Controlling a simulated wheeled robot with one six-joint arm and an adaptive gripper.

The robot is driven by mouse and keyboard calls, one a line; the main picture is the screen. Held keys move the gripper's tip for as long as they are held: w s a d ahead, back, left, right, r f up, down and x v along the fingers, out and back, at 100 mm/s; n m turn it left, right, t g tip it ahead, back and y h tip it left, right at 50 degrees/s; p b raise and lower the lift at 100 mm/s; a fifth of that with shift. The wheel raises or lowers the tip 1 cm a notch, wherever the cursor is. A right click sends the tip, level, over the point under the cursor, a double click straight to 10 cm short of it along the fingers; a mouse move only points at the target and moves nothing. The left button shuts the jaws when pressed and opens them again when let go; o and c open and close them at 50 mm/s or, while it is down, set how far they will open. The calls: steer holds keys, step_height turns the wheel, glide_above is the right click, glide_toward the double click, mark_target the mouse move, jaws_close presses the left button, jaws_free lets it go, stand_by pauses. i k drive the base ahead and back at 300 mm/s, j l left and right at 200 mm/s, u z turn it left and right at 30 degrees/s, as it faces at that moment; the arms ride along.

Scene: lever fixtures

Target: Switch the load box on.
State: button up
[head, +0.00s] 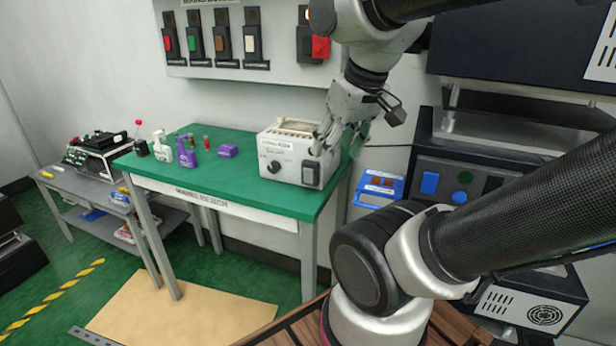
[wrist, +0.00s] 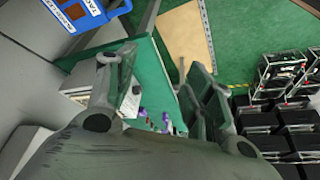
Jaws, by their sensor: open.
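The white load box (head: 281,150) stands on the right end of the green bench (head: 245,190), with a slotted top, a dark round knob (head: 274,167) and a pale switch in a dark frame (head: 310,174) on its front. The switch's position is too small to tell. My gripper (head: 326,138) is open at the box's upper right corner, partly covering it; I cannot tell whether it touches. In the wrist view, the open fingers (wrist: 155,78) spread over the bench, and the left finger partly hides the box (wrist: 88,85).
A wall board (head: 235,70) with several coloured levers is above. A grey side table (head: 85,190) stands at left.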

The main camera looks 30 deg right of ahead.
mark_target(308, 173)
steer(key=j+z, duration=0.15)
steer(key=z, duration=0.2)
steer(key=k+j+z, duration=0.1)
steer(key=z, duration=0.2)
